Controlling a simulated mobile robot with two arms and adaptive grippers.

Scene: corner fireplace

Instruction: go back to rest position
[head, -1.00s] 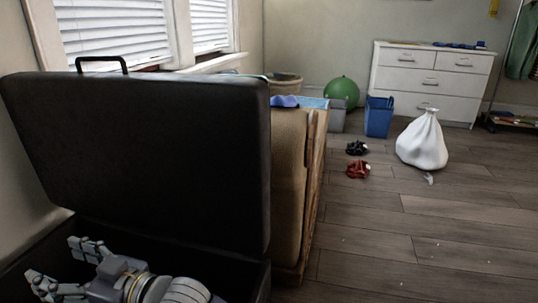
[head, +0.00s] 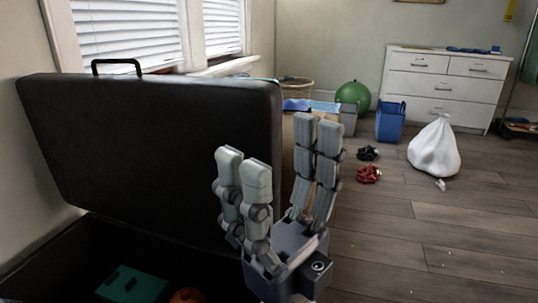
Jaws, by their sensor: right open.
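My right gripper (head: 283,183) is raised in front of the open black case (head: 150,150), at the right end of its lid. Its grey fingers point up and stand apart, and nothing is between them. The case's lid is upright with a handle (head: 117,66) on top. My left gripper is not in view.
Dark and red shoe-like items (head: 369,174) lie on the wooden floor. A white bag (head: 434,149), a blue bin (head: 390,122), a green ball (head: 353,95) and a white dresser (head: 441,88) stand farther back. The floor at right is mostly clear.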

